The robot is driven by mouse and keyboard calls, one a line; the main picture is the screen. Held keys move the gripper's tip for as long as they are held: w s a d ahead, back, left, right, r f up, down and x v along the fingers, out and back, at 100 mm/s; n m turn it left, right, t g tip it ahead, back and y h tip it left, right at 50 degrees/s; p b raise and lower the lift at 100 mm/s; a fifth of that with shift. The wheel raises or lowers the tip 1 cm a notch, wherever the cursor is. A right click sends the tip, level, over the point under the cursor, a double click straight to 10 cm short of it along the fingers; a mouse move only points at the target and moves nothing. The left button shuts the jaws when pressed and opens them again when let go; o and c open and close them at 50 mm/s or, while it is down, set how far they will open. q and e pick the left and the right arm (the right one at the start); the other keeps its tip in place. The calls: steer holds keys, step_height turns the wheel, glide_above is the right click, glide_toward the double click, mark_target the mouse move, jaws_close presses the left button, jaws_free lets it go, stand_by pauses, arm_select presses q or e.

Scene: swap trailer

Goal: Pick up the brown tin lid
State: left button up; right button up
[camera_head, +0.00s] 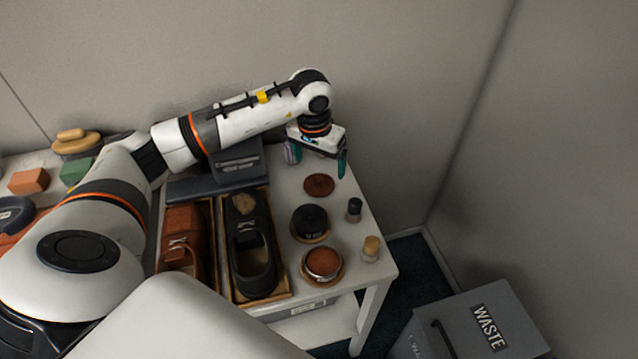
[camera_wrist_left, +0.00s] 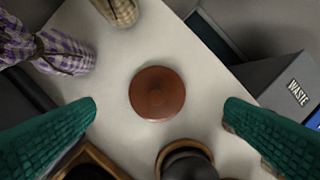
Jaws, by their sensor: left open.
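The brown tin lid (camera_head: 319,185) is a flat round disc lying on the white table near its back right part. In the left wrist view the lid (camera_wrist_left: 157,93) is centred, between and beyond the two teal fingers. My left gripper (camera_head: 319,163) is open and empty above the table, just behind the lid in the head view. Its fingers are wide apart and do not touch the lid. My right gripper is not in view.
A black round tin (camera_head: 309,221), an open tin of brown polish (camera_head: 323,262) and two small bottles, one black-capped (camera_head: 354,208), stand in front of the lid. Boxed shoes (camera_head: 253,262) lie left. A waste bin (camera_head: 470,325) stands right.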

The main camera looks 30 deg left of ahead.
mark_target(319, 178)
arm_select(q)
steer(key=f, duration=0.6)
steer(key=shift+w+a+f+p, duration=0.2)
steer(key=shift+f+p, duration=0.05)
steer(key=shift+p, duration=0.1)
steer(key=shift+c, duration=0.4)
steer(key=shift+r, duration=0.1)
steer(key=c, duration=1)
